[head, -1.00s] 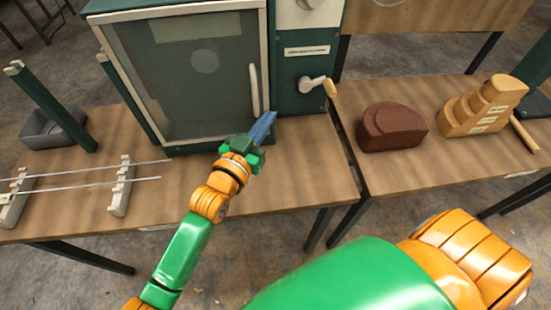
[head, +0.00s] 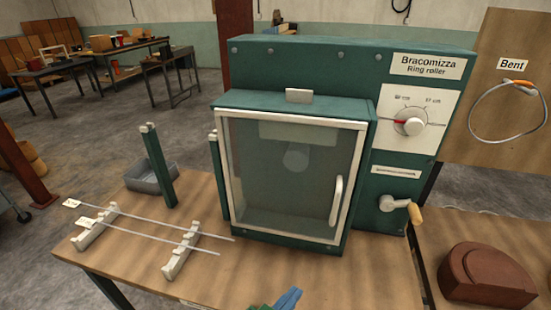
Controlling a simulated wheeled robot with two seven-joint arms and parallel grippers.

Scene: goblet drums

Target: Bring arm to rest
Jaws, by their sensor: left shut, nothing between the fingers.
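My left gripper (head: 286,300) shows at the bottom edge of the head view, in front of the ring roller. Its blue fingers are together with nothing between them. Most of the left arm is cut off below the frame. My right gripper is not in view. The green ring roller (head: 437,52) stands on the wooden table (head: 225,275), its glass door (head: 285,180) shut, with a white handle (head: 336,200). A crank (head: 400,206) and a dial (head: 412,122) are on its right side.
Two metal rods (head: 150,235) lie across two pale notched racks (head: 183,250) at the left. A grey bin (head: 150,178) stands behind a green post (head: 158,165). A brown block (head: 487,276) sits at the right. A bent hoop (head: 478,110) hangs on a board.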

